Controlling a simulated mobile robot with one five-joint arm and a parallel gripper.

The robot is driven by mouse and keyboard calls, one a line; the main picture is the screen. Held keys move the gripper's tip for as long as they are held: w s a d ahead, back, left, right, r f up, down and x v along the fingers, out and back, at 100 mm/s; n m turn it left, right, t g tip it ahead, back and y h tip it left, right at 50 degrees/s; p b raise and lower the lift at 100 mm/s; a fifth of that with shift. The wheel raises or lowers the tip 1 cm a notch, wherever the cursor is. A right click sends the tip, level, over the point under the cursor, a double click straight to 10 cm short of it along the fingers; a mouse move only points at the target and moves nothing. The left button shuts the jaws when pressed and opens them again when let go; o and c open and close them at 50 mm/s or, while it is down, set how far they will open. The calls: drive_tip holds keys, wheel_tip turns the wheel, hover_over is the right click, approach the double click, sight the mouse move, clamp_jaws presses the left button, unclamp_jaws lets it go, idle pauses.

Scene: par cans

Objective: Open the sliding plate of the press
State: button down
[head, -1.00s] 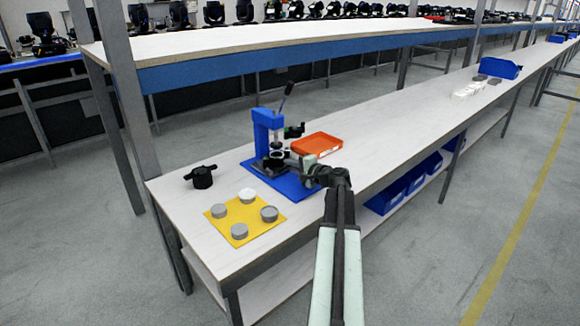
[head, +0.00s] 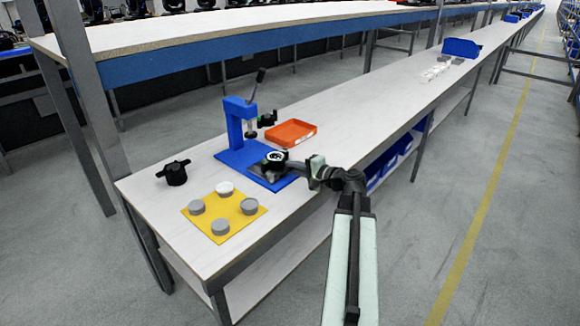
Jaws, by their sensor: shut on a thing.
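The blue press (head: 236,122) with its dark lever stands on a blue base (head: 232,158) on the bench. Its dark sliding plate (head: 262,171) carries a round black die with a light ring (head: 276,157). The plate sits out in front of the ram, toward the bench's front edge. My gripper (head: 291,167) reaches in from the right and is shut at the plate's front side. The jaws and the part they hold are small and partly hidden.
An orange tray (head: 291,133) lies behind the plate. A yellow mat (head: 240,221) with several grey and white round pieces lies at the front left. A black knobbed tool (head: 175,173) stands left of the press.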

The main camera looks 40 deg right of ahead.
drive_tip(key=c, duration=1.8)
unclamp_jaws()
drive_tip(key=shift+d, duration=0.2)
drive_tip(key=shift+o, duration=0.2)
drive_tip(key=shift+w+a, duration=0.1)
drive_tip(key=shift+a, duration=0.1)
drive_tip(key=p+v, duration=0.1)
drive_tip(key=v, duration=0.5)
drive_tip(key=shift+s+r+p, duration=0.15)
drive_tip(key=shift+s+p, duration=0.15)
drive_tip(key=shift+s, duration=0.05)
drive_tip(key=shift+s+d, duration=0.15)
drive_tip(key=shift+s, duration=0.4)
